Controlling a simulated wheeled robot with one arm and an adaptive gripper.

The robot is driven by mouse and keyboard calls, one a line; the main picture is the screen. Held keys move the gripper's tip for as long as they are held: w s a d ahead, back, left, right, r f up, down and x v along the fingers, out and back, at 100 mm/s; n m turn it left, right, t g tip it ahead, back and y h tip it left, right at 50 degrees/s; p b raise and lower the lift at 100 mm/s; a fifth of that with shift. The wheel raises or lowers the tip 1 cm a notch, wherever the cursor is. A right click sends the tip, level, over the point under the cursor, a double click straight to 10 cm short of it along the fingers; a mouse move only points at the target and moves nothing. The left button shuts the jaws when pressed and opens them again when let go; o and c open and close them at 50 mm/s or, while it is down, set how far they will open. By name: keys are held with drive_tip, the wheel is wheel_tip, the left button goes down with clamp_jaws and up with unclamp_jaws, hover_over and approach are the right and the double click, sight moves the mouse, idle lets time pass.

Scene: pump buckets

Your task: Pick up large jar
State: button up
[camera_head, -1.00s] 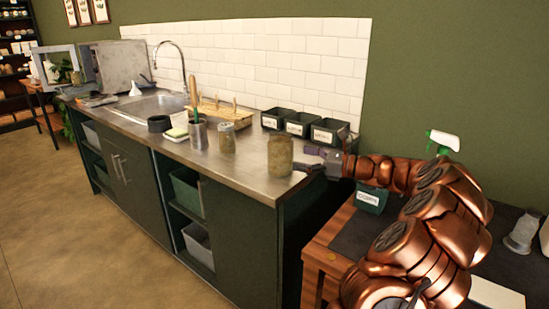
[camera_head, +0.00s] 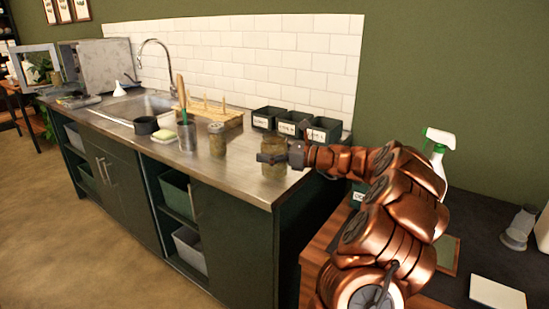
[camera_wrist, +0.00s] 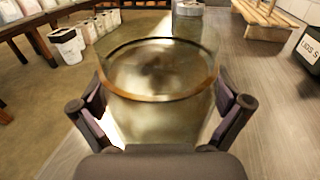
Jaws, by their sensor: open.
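The large jar (camera_head: 274,170) is a glass jar standing upright near the right end of the metal counter. My gripper (camera_head: 270,158) is at the jar's upper part in the head view, covering a little of its near side. In the wrist view the jar (camera_wrist: 158,100) fills the middle, with its round rim and hollow top facing the camera. My gripper (camera_wrist: 165,108) is open, with one finger on each side of the jar. I cannot tell whether the fingers touch the glass. A smaller jar (camera_head: 217,140) stands to the left.
Several dark labelled bins (camera_head: 293,124) stand behind the jar against the tiled wall. A metal cup (camera_head: 187,136), a sponge (camera_head: 164,134) and a black bowl (camera_head: 146,126) stand farther left by the sink (camera_head: 145,104). A spray bottle (camera_head: 439,150) is at the right.

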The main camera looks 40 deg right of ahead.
drive_tip(key=shift+w+a, duration=0.1)
drive_tip(key=c, duration=1.3)
